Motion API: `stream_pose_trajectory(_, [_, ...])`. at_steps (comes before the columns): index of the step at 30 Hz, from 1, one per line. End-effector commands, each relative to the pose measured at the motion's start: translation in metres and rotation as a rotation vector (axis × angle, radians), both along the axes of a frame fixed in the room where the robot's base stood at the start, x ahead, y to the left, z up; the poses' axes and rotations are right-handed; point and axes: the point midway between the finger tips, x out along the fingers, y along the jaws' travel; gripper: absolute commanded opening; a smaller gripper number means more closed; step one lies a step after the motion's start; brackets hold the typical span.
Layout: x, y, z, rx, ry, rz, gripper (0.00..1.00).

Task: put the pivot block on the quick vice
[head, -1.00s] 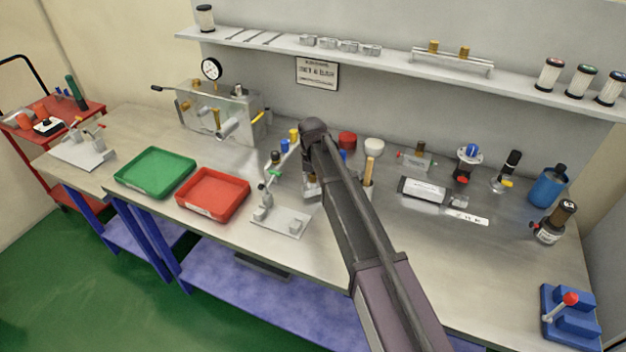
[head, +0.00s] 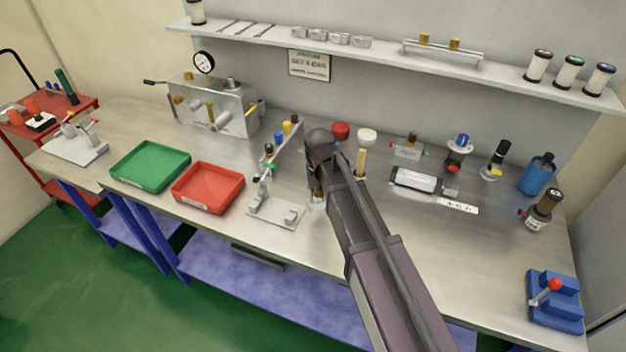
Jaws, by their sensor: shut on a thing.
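The quick vice (head: 556,305) is the blue device with a red-knobbed lever at the bench's front right corner. My gripper (head: 318,192) is over the middle of the bench, just right of a metal fixture plate, far to the left of the vice. My own arm hides most of it. It is shut on a small greyish piece (head: 318,203), taken to be the pivot block; only a sliver shows below the wrist. Whether that piece touches the bench top cannot be told.
The fixture plate (head: 290,214) with upright lugs and a lever stands beside my gripper. Red (head: 207,205) and green (head: 150,182) trays lie left. A grey cylinder (head: 416,182) and labelled strip (head: 458,205) lie right. Bare bench lies before the vice.

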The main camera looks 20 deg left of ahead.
Motion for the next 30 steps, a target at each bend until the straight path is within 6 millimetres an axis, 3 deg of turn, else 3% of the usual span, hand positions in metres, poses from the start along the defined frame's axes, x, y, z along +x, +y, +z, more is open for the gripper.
stream_pose_trajectory(3, [-0.016, -0.011, 0.002, 0.0, 0.0, 0.0, 0.0])
stream_pose_trajectory(9, [-0.027, -0.019, 0.003, 0.0, 0.0, 0.0, 0.0])
stream_pose_trajectory(30, [-0.029, -0.021, 0.003, 0.0, 0.0, -0.001, 0.0])
